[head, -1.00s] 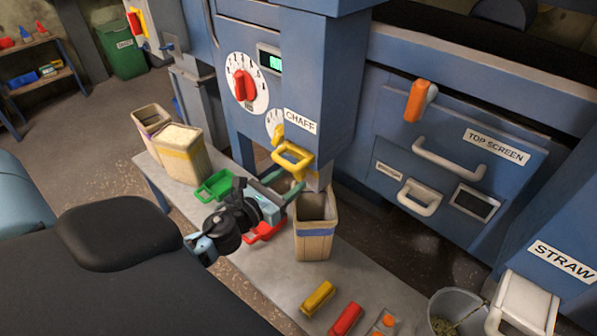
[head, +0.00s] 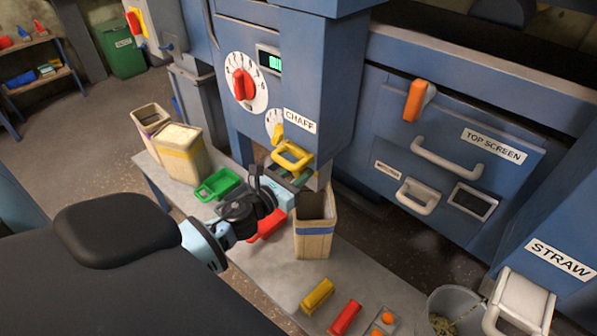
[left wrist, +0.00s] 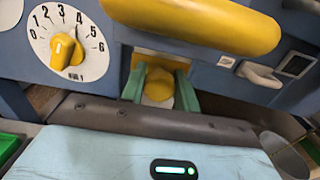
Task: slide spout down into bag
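The chaff spout (head: 317,110) is a blue column with a "CHAFF" label and a yellow loop handle (head: 290,157) near its lower end. A tan paper bag (head: 314,243) with a blue band stands upright on the bench, open at the top, just below the spout. My left gripper (head: 292,182) is just under the yellow handle, above and left of the bag mouth. In the left wrist view, its green fingers (left wrist: 159,88) are apart, either side of a yellow part; I cannot tell whether they touch it. A big yellow bar (left wrist: 195,22) crosses close above. My right gripper is not in view.
A green tray (head: 217,184) and a red piece (head: 267,225) lie near my left wrist. Yellow and red blocks (head: 331,304) lie at the front. A grey bucket (head: 452,312) stands right, by the straw outlet.

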